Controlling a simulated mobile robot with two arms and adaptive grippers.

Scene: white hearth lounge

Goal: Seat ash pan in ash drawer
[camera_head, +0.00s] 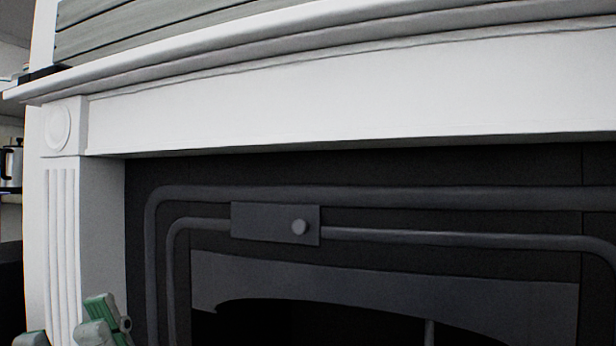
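Neither the ash pan nor the ash drawer can be made out in this view. The dark fireplace insert (385,285) fills the lower right, and its lower part is cut off by the picture's bottom edge.
A white mantel (340,95) runs across the top on a fluted pillar (62,235). A dark rail with a small plate and knob (275,223) crosses the insert. A metal kettle (12,163) stands on a shelf at the far left.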

